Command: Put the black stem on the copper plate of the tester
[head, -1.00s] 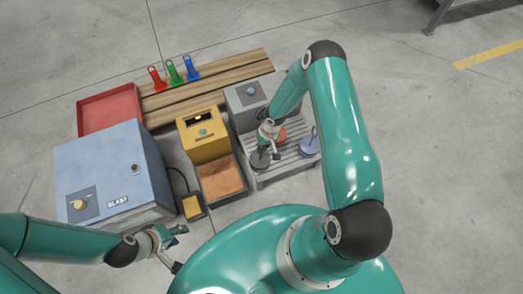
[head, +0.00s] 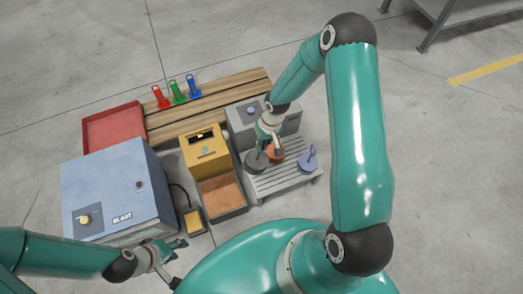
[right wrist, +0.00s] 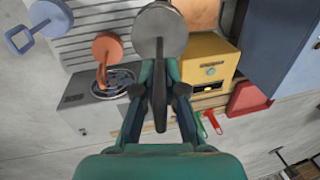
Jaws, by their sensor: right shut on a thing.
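My right gripper (head: 264,143) is shut on the black stem (right wrist: 160,105), which has a grey round disc (right wrist: 160,32) at its far end. In the head view the dark disc (head: 256,162) hangs at the left end of the slatted rack, apart from the copper plate. The tester is a yellow box (head: 205,155). Its copper plate (head: 221,193) lies in front of it in a dark-rimmed tray, bare, left of my right gripper. The plate also shows at the top of the right wrist view (right wrist: 200,12). My left gripper (head: 178,262) is open and empty at lower left.
An orange stem (head: 276,153) and a blue stem (head: 308,161) stand at the grey slatted rack (head: 285,180). A grey box (head: 242,117) stands behind it. A blue cabinet (head: 115,190), red tray (head: 112,128) and small yellow pad (head: 194,222) are to the left.

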